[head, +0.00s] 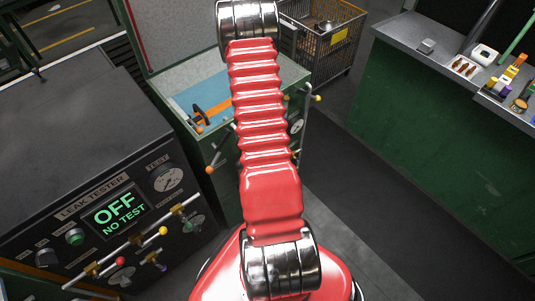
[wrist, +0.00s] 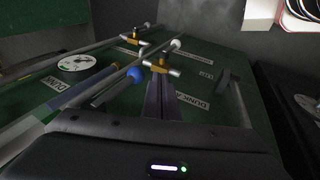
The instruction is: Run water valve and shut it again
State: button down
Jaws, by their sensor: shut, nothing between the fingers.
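In the wrist view, two brass valves show on a green panel: a farther valve (wrist: 130,39) and a nearer valve (wrist: 160,65). A lever with a blue ball knob (wrist: 137,75) lies left of the nearer valve, and a pale ball knob (wrist: 175,44) shows above it. I cannot tell which valve is the water valve. My gripper (wrist: 160,84) is shut and empty, its dark fingers just below the nearer valve in the picture; contact is unclear. In the head view, the green tank (head: 215,165) carries several ball-ended levers, partly hidden by my red arm; the gripper is out of that view.
A leak tester (head: 85,190) reading "OFF NO TEST" stands at the left. A wire cart (head: 315,50) is behind the tank. A green workbench (head: 440,125) with small parts stands at the right. Dark floor (head: 370,205) between tank and bench is clear. A gauge (wrist: 77,63) sits on the panel.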

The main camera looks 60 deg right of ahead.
jog(key=shift+r, duration=0.1)
jog(key=v, duration=1.3)
jog(key=shift+a+r, duration=0.15)
jog(key=shift+r, duration=0.15)
dwell(0.5)
jog(key=shift+s, duration=0.1)
